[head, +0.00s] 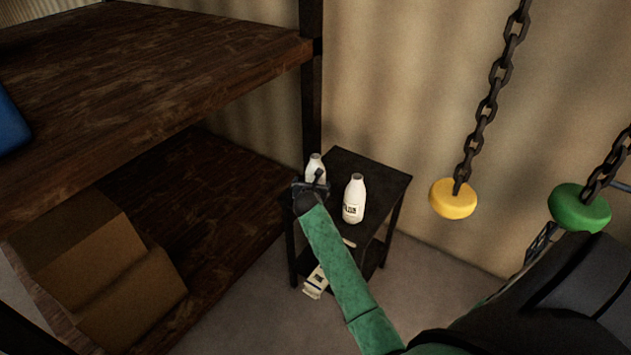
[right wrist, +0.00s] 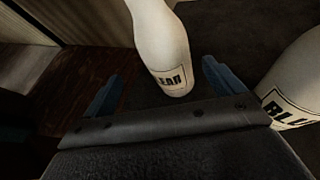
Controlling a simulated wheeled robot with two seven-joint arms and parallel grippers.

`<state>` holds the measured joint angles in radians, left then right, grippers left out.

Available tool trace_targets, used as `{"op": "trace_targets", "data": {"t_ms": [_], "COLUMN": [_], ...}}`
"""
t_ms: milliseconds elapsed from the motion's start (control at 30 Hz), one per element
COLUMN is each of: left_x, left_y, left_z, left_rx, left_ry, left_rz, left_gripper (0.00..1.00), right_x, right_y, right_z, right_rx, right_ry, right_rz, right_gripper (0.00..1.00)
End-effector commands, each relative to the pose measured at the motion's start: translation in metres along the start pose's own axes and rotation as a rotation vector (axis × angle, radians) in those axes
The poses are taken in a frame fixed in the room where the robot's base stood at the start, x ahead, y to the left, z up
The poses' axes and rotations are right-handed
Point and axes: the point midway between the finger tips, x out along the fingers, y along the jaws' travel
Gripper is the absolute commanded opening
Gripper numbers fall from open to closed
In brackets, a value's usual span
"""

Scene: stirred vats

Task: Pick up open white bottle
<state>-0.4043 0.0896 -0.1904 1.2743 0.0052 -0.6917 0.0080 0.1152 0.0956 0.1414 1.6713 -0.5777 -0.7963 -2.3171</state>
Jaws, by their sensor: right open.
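Two white bottles stand on a small black table. The left bottle (head: 315,164) is partly hidden behind my right gripper (head: 312,188). The right bottle (head: 354,200) stands clear of it with a dark-lettered label. In the right wrist view the open blue fingers of my right gripper (right wrist: 161,72) face one bottle (right wrist: 163,45), whose label ends in "EAR". It appears in the gap between the fingers, and they are not closed on it. The other bottle (right wrist: 296,90), labelled "BLU...", is outside the right finger. I cannot tell which bottle is open. My left gripper is not in view.
The black table (head: 385,178) has a lower shelf, with a white carton (head: 316,281) low beside it. A wooden shelf rack (head: 150,60) with cardboard boxes (head: 75,245) is on the left. Yellow (head: 453,199) and green (head: 579,207) discs hang from chains on the right.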

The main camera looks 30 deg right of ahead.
Motion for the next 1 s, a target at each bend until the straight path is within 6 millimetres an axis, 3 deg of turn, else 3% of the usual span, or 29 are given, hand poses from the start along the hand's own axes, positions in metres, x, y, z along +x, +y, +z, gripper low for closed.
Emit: {"op": "trace_targets", "data": {"t_ms": [200,567,1000], "left_x": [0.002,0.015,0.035], "left_y": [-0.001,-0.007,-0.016], "left_z": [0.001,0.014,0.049], "left_rx": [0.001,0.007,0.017], "left_ry": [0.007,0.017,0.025], "left_rz": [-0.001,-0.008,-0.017], "left_gripper": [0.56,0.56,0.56], "right_x": [0.004,0.031,0.074], "right_y": [-0.001,-0.002,-0.009], "right_z": [0.005,0.005,0.004], "right_rx": [-0.117,-0.119,-0.119], "right_ry": [-0.012,-0.011,-0.011], "right_rz": [-0.003,-0.003,-0.002], "right_gripper": [0.94,0.94,0.94]}}
